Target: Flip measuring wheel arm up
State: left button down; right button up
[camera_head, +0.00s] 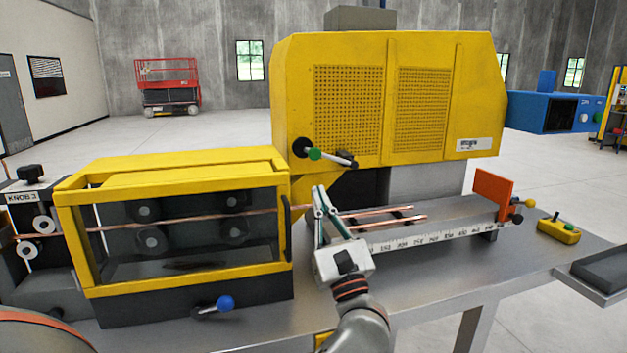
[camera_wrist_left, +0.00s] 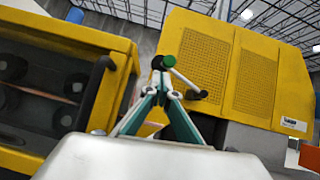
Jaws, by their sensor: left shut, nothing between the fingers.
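Which part is the measuring wheel arm I cannot tell for sure. A white lever (camera_head: 331,157) with a green knob (camera_head: 314,153) and a dark end sits low on the front of the yellow machine (camera_head: 290,100). It also shows in the left wrist view (camera_wrist_left: 184,78), tilted down to the right. My left gripper (camera_head: 319,189) points up just below this lever in the head view; its fingers are shut and empty. In the left wrist view its fingertips (camera_wrist_left: 164,86) overlap the lever's left part; contact cannot be told. My right gripper is not in view.
A yellow-framed windowed box (camera_head: 175,290) with a blue-knobbed lever (camera_head: 225,303) stands left of my gripper. Copper tubes (camera_head: 375,211) lie above a white ruler (camera_head: 425,239) to its right. An orange plate (camera_head: 493,193) stands at the ruler's far end. The front bench is partly clear.

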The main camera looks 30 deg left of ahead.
pick_arm(q)
jog(key=shift+v, duration=2.3)
